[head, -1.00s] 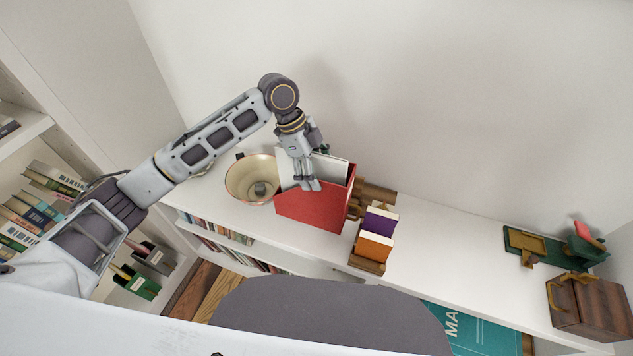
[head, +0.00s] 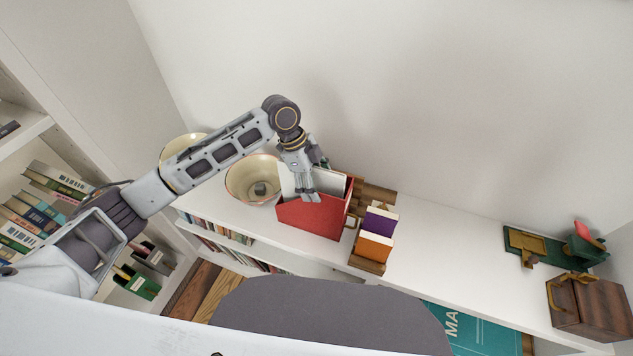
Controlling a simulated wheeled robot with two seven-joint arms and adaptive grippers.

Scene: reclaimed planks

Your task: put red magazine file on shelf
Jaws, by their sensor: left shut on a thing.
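The red magazine file (head: 310,219) holds white papers and is on or just above the white shelf top (head: 430,240); I cannot tell whether it touches. My left gripper (head: 308,197) comes down over its left part and is shut on it. The file's left side is partly hidden by the gripper. My right gripper is not in view.
A cream bowl (head: 252,180) stands close left of the file, with another bowl (head: 181,146) behind my arm. A wooden holder with purple and orange books (head: 376,236) is close on the right. A wooden box (head: 590,305) and green object (head: 580,248) stand far right.

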